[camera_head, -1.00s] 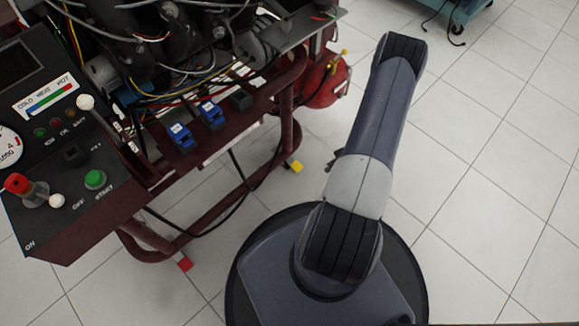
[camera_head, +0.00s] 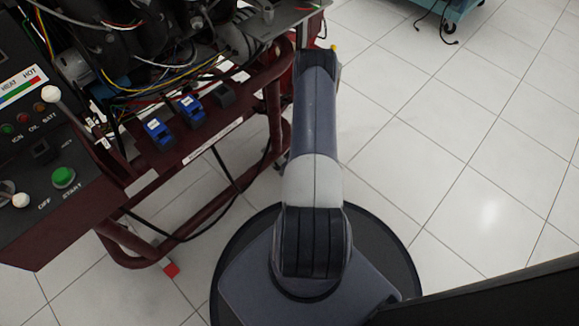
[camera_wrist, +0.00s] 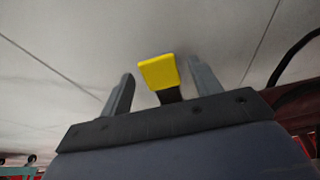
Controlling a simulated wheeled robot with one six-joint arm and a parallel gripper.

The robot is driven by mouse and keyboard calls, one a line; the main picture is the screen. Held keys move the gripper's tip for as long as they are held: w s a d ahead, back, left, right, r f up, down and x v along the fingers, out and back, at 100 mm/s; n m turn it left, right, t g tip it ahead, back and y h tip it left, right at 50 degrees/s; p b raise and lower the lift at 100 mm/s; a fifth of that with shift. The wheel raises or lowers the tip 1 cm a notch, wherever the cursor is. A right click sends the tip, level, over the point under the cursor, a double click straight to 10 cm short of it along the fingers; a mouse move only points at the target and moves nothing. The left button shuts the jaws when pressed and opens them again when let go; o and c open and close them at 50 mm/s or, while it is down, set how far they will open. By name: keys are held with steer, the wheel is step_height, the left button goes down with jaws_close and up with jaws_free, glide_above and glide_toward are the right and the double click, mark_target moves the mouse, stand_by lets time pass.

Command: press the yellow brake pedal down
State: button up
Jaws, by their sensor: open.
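The yellow pedal (camera_wrist: 159,71) shows in the wrist view as a flat yellow pad on a short dark stem. It appears between the two grey fingers of my gripper (camera_wrist: 160,69), which is open with a gap on each side of the pad. Whether anything touches the pad, I cannot tell.
The dark red stand carries the engine, blue blocks (camera_head: 158,133) and a control panel (camera_head: 50,185) with a green button (camera_head: 64,177). A red foot (camera_head: 171,269) shows low on the frame. Tiled floor (camera_head: 450,150) is open at right; a teal cart (camera_head: 452,8) stands far back.

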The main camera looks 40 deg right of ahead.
steer(key=shift+c, duration=0.4)
jaws_close()
steer(key=shift+s+f+t+b, duration=0.1)
steer(key=shift+f+t+b, duration=0.3)
steer(key=shift+f+b, duration=0.45)
steer(key=shift+f+t+b, duration=0.2)
steer(key=shift+t+b, duration=0.4)
steer(key=shift+b, duration=0.45)
steer(key=shift+t+b, duration=0.3)
steer(key=shift+t, duration=0.2)
steer(key=shift+o, duration=0.4)
jaws_free()
